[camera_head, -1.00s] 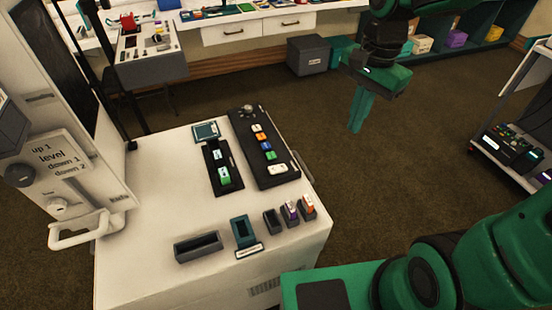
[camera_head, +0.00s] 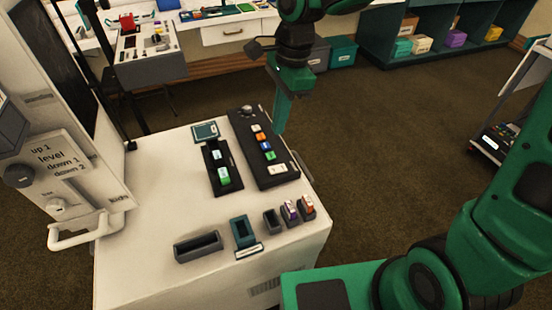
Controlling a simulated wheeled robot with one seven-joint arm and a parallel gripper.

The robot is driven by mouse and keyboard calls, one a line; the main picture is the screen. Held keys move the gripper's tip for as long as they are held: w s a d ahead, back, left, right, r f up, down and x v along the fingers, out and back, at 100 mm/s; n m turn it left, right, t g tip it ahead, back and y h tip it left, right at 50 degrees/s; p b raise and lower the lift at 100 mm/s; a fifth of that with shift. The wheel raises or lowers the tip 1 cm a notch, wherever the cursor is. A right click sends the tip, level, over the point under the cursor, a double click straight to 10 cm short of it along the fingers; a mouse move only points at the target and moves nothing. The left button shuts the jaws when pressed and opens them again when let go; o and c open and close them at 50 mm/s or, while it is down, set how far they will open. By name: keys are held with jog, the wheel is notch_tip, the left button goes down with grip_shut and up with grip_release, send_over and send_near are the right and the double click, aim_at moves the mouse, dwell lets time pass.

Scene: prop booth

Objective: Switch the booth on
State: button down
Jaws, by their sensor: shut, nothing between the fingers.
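The booth is a white cabinet (camera_head: 150,235) with controls on its top. A long black panel (camera_head: 283,182) carries a grey knob (camera_head: 248,109) at its far end, then a white, an orange, a blue and a green button, and a wide white button (camera_head: 277,169) at its near end. A shorter black panel (camera_head: 212,158) beside it has white and green keys (camera_head: 223,176) and a small teal screen (camera_head: 205,131). My gripper (camera_head: 278,131) is shut and empty, pointing down by the long panel's right edge; I cannot tell its height or whether it touches.
Empty holders (camera_head: 198,246) and small purple and orange items (camera_head: 305,205) stand along the cabinet's near edge. A tilted plate with level markings (camera_head: 60,170) and a white handle (camera_head: 75,235) is at left. Open carpet lies right of the cabinet.

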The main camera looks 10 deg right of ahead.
aim_at(270, 170)
jog(key=f, duration=0.4)
jog(key=a+f, duration=0.1)
jog(key=f, duration=0.3)
jog(key=a+f, duration=0.1)
jog(key=f, duration=0.4)
jog(key=shift+s+f, duration=0.1)
jog(key=shift+s, duration=0.2)
